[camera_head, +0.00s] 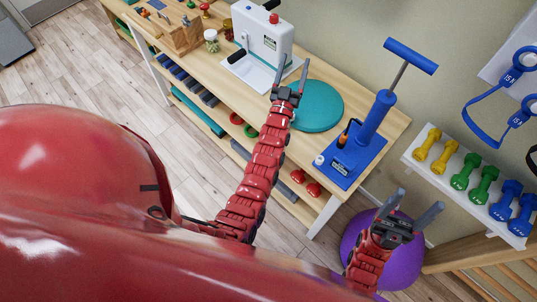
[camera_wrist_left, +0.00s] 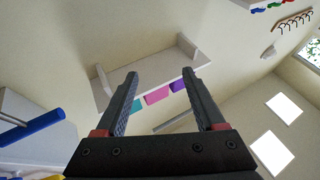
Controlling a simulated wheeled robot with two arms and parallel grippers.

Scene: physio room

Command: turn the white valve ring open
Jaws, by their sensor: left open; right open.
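A small white ring (camera_head: 319,160) sits at the left corner of the base of a blue hand pump (camera_head: 374,118), on the wooden bench; I take it for the valve ring, and its setting is too small to tell. My left gripper (camera_head: 293,65) is open and empty, up and left of the ring, over the bench by the white machine. In the left wrist view my left gripper (camera_wrist_left: 161,76) is open with nothing between its fingers. My right gripper (camera_head: 419,204) is open and empty, right of and below the pump in the picture, in front of a purple ball.
A teal disc (camera_head: 316,107) lies on the bench beside my left gripper. A white machine (camera_head: 262,38) stands behind it. A dumbbell rack (camera_head: 413,157) is at the right, above the purple ball (camera_head: 351,243). A wall shelf (camera_wrist_left: 150,72) shows in the left wrist view.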

